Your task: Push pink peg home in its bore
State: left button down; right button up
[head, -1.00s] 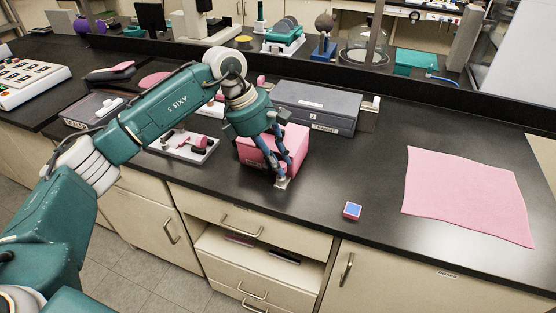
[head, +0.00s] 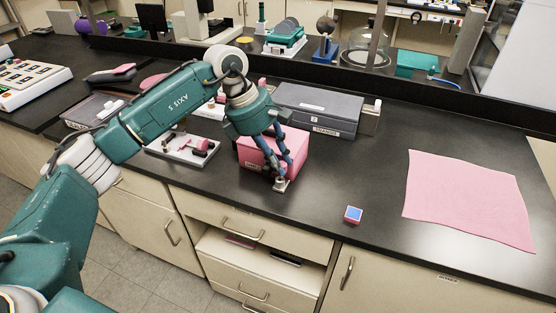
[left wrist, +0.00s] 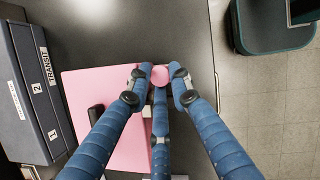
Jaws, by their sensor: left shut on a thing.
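My left gripper (head: 281,184) is at the front right corner of a pink box (head: 255,152) on the black bench. Its blue fingers are shut on a small pink round piece, which looks like the pink peg (left wrist: 159,75), between the fingertips in the left wrist view. A pale metallic bit shows at the fingertips in the head view. The fingers hide part of the box. I cannot make out the bore or how deep the peg sits. My right gripper is not in view.
A grey case marked TRANSIT (head: 318,108) stands behind the box. A white tray with pink parts (head: 184,153) lies to its left. A small blue-topped pink block (head: 353,215) and a pink mat (head: 465,198) lie to the right.

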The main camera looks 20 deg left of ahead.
pick_arm(q)
jog(key=shift+a+r, duration=0.2)
jog(key=shift+r, duration=0.05)
dwell(0.3)
jog(key=shift+f, duration=0.2)
dwell(1.0)
jog(key=shift+s+f+b, duration=0.1)
jog(key=shift+f+b, duration=0.5)
jog(key=shift+b, duration=0.1)
jog(key=shift+s, duration=0.15)
jog(key=shift+s+a+f, duration=0.15)
jog(key=shift+f, duration=0.3)
dwell(0.6)
jog(key=shift+r, duration=0.15)
